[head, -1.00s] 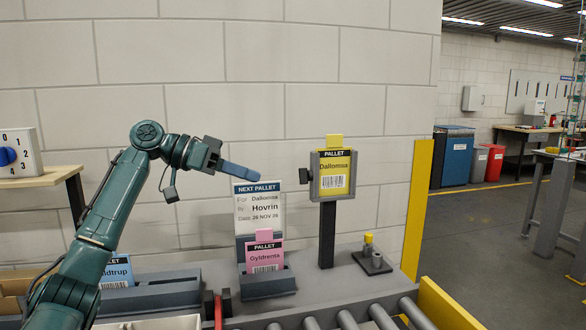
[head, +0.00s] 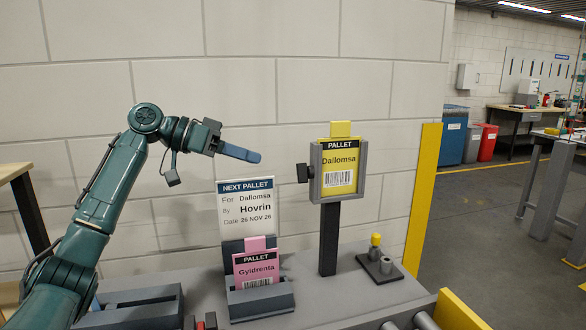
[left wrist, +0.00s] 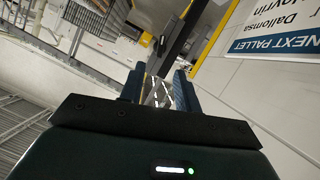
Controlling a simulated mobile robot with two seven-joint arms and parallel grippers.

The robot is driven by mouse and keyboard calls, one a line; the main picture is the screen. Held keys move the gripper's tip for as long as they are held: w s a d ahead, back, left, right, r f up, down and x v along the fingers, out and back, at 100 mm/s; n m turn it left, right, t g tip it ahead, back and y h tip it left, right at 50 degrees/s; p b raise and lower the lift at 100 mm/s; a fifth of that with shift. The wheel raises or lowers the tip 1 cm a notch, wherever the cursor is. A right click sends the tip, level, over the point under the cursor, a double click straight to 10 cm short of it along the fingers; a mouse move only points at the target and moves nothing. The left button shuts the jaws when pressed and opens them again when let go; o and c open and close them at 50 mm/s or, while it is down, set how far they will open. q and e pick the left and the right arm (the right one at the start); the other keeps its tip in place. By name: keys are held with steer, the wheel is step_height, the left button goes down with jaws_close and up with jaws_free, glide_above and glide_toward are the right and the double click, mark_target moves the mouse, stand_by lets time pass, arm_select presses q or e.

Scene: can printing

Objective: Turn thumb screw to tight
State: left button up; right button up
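The thumb screw (head: 303,172) is a dark knob on the left side of the grey sign holder (head: 315,160). The holder carries a yellow "Dallomsa" pallet card (head: 339,163) and stands on a dark post (head: 328,240). My left gripper (head: 255,156) is in the air left of the knob, pointing toward it and clear of it. In the left wrist view its two blue fingers (left wrist: 160,88) are apart with nothing held between them. A dark part with a yellow edge, probably the holder, shows beyond the fingertips. My right gripper is in neither view.
A "Next pallet" notice (head: 247,207) and a pink "Gyldrenta" card (head: 256,268) in a grey rack (head: 262,301) stand below my left gripper. A small base with pegs (head: 379,266), one yellow-topped, sits right of the post. A yellow post (head: 421,195) stands further right.

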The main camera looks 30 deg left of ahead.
mark_target(305, 173)
arm_select(q)
steer(key=p+x, duration=0.1)
steer(key=x, duration=0.9)
steer(key=shift+w+d+p, duration=0.15)
steer(key=shift+p, duration=0.25)
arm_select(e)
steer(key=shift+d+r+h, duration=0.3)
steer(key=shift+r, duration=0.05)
arm_select(q)
steer(key=shift+f, duration=0.15)
steer(key=c, duration=0.7)
steer(key=shift+o, duration=0.2)
